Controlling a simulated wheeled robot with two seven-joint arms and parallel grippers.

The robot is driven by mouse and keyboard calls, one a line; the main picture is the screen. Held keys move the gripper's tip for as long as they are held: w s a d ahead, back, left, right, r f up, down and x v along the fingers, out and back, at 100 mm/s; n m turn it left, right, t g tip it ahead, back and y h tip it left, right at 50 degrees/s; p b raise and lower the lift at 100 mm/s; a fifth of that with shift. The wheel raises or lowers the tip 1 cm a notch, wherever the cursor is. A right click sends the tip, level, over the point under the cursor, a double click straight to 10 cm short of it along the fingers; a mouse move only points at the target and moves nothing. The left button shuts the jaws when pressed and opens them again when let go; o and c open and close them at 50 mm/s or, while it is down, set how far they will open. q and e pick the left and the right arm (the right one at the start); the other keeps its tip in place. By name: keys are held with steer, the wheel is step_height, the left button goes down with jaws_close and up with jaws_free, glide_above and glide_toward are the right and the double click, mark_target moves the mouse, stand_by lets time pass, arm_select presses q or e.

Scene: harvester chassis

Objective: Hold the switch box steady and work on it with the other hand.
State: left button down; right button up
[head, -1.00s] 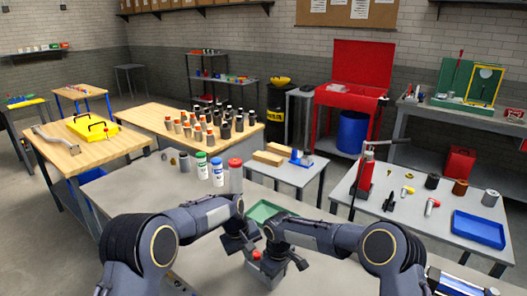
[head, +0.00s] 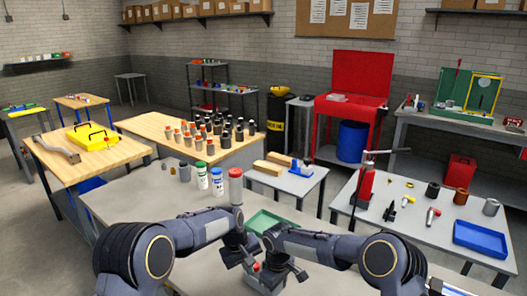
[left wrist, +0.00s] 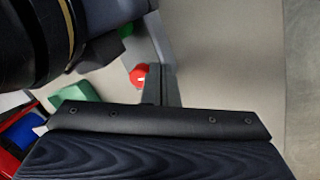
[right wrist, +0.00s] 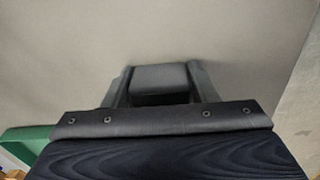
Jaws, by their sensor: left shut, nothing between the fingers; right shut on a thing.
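The switch box (head: 266,283) is a small grey box with a red button (head: 256,267) on top, on the near part of the grey table. My right gripper (head: 284,275) is shut on it. In the right wrist view the grey box (right wrist: 160,80) sits between the two fingers. My left gripper (head: 243,262) is shut and empty, just left of the red button. In the left wrist view the red button (left wrist: 138,75) shows beside the closed fingers (left wrist: 160,85). I cannot tell whether they touch it. My grippers hide much of the box.
A green tray (head: 262,220) lies just behind my grippers. Several bottles, one with a red cap (head: 235,185), stand farther back on the same table. A side table (head: 425,240) at the right holds a blue tray and small parts. The table left of my left arm is clear.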

steer(key=shift+d, duration=0.1)
arm_select(q)
steer(key=v, duration=0.4)
steer(key=d+v, duration=0.1)
steer(key=shift+w+a+r, duration=0.1)
steer(key=shift+w+r, duration=0.1)
steer(key=shift+r, duration=0.3)
arm_select(e)
steer(key=o, duration=1.5)
steer(key=shift+c, duration=0.2)
